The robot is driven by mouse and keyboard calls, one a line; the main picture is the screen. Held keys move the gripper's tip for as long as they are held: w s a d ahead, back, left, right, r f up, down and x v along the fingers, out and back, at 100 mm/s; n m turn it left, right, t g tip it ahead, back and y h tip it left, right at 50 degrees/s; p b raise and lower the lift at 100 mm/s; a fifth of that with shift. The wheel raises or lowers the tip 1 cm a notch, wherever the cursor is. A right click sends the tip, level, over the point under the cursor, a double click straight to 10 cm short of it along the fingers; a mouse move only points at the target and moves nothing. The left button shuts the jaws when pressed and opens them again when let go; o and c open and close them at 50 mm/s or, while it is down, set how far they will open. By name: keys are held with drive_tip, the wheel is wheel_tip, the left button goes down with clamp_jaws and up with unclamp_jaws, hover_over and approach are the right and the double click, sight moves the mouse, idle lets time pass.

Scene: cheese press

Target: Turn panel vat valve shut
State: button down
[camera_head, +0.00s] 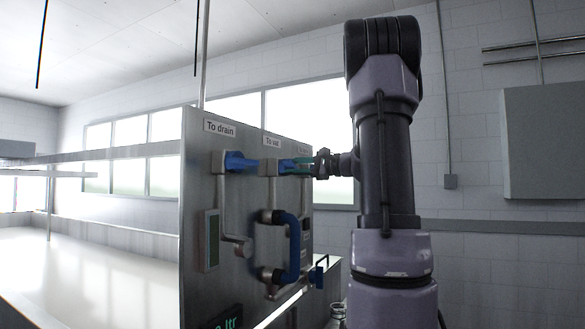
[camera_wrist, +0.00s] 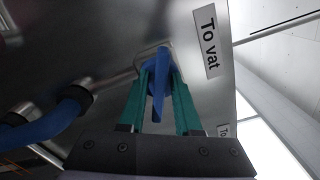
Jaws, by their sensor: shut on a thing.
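The steel panel (camera_head: 200,125) stands upright left of my arm, with labels "To drain" and "To vat". The vat valve's blue handle (camera_head: 286,166) sticks out below the "To vat" label (camera_head: 272,141). My gripper (camera_head: 302,166) reaches it from the right. In the wrist view the blue handle (camera_wrist: 159,95) lies between the two green fingers of my gripper (camera_wrist: 160,92), which are shut on it. The "To vat" label (camera_wrist: 207,40) is to its upper right there. The fingers partly hide the handle's base.
The drain valve's blue handle (camera_head: 240,162) is just left of the vat valve. A blue curved pipe handle (camera_head: 293,245) and a small blue lever (camera_head: 319,276) sit lower on the panel. A long pale counter (camera_head: 85,265) extends left. A grey wall box (camera_head: 545,140) is at right.

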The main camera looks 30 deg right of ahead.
drive_tip(key=n, duration=0.5)
drive_tip(key=shift+f, duration=0.15)
idle(0.4)
drive_tip(key=c, duration=0.9)
unclamp_jaws()
drive_tip(key=shift+o, duration=0.2)
drive_tip(key=shift+s, duration=0.1)
drive_tip(key=v, duration=1)
drive_tip(key=shift+s+d, duration=0.25)
drive_tip(key=shift+d, duration=0.05)
